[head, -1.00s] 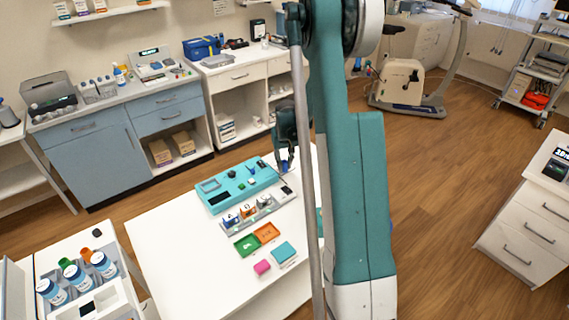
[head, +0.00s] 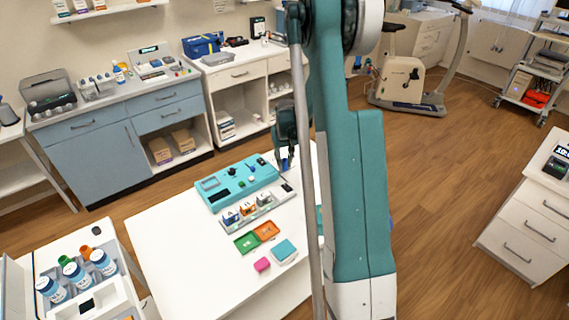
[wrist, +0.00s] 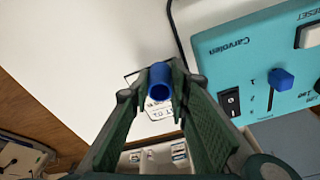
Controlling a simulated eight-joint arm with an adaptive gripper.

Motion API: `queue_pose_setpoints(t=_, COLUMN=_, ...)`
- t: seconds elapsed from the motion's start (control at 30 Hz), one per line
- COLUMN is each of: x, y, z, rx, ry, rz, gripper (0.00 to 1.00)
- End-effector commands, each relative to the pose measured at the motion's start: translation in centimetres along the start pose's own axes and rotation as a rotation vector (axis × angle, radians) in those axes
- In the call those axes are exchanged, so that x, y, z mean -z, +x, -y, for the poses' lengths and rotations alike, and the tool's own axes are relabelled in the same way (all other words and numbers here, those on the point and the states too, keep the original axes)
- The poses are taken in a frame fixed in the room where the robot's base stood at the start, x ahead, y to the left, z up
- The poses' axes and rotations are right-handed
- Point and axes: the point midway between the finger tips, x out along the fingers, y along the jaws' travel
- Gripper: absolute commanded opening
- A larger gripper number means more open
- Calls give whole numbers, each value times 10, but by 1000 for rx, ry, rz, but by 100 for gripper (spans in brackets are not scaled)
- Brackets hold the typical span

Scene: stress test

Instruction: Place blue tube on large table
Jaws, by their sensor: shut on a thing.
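My gripper (wrist: 159,84) is shut on the blue tube (wrist: 160,80), which sits between the fingertips with its open end toward the wrist camera. In the head view my gripper (head: 285,158) is at the far right part of the white table (head: 165,250), partly behind my arm. The tube shows there only as a small blue patch. In the wrist view the white tabletop (wrist: 90,45) lies beneath the gripper, and a small printed label (wrist: 158,110) shows just behind the tube. I cannot tell whether the tube touches the table.
A teal control panel (head: 212,198) lies left of the gripper, with a dark cable (wrist: 176,38) beside it. The table's left part is clear.

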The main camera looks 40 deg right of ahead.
Motion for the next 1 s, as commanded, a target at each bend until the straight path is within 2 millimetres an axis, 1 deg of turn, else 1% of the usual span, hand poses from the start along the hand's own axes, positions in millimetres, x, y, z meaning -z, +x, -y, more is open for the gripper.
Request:
queue_pose_setpoints(t=0.17, x=0, y=3, z=0, rx=0, ry=0, rz=0, gripper=9)
queue_pose_setpoints(t=0.2, x=0, y=3, z=0, rx=0, ry=0, rz=0, gripper=22)
queue_pose_setpoints(t=0.3, x=0, y=3, z=0, rx=0, ry=0, rz=0, gripper=35)
queue_pose_setpoints(t=0.33, x=0, y=2, z=0, rx=0, ry=0, rz=0, gripper=36)
queue_pose_setpoints(t=0.73, x=0, y=1, z=0, rx=0, ry=0, rz=0, gripper=36)
queue_pose_setpoints(t=0.87, x=0, y=-4, z=0, rx=0, ry=0, rz=0, gripper=36)
queue_pose_setpoints(t=1.0, x=0, y=-13, z=0, rx=0, ry=0, rz=0, gripper=36)
